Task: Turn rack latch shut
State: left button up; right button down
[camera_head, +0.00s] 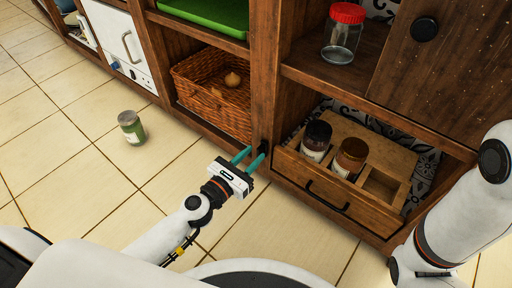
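A small black latch (263,146) sits on the wooden post at the left of the spice rack (325,190). The rack is a wooden drawer-like unit with a black handle and two jars in it. My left gripper (255,155) has its two teal fingers apart, with the tips right at the latch. I cannot tell whether they touch it, and part of the latch is hard to make out in the dark. My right arm comes in at the right edge, and its gripper is out of view.
A wicker basket (190,94) stands in the compartment to the left. A red-lidded jar (342,36) is on the shelf above the rack. A green-labelled can (131,128) stands on the tiled floor. The floor in front of the shelving is otherwise mostly clear.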

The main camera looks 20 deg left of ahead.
aim_at(261, 151)
pick_arm(q)
jog(key=shift+x, duration=1.2)
grip_shut()
